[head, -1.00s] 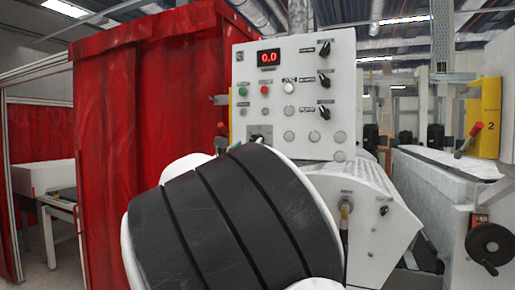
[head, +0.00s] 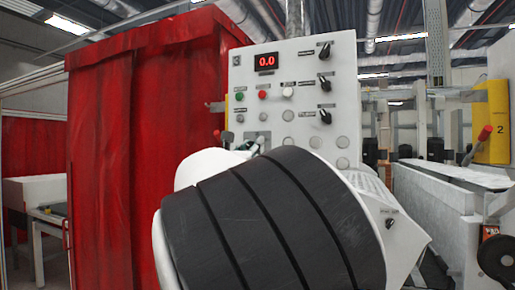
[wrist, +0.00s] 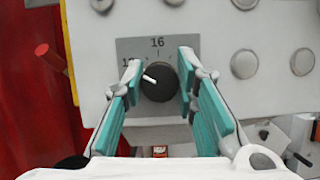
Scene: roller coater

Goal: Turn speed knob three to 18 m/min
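A round black knob (wrist: 159,82) with a white pointer sits on a grey scale plate (wrist: 130,46) in the wrist view. The pointer is tilted to the upper left. The plate reads "16" above the knob; a mark at its left is partly covered. My gripper (wrist: 160,70) is open, with one teal-padded finger on each side of the knob. Narrow gaps seem to show between fingers and knob. In the head view the control panel (head: 300,72) has a red display (head: 267,61) reading 0.0. My arm hides most of the knob area there.
Blank round buttons (wrist: 243,64) lie right of the knob. The panel's right side holds three black selector knobs (head: 325,82). A green button (head: 239,96) and red button (head: 262,95) sit under the display. A red curtain (head: 140,150) hangs close at the left.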

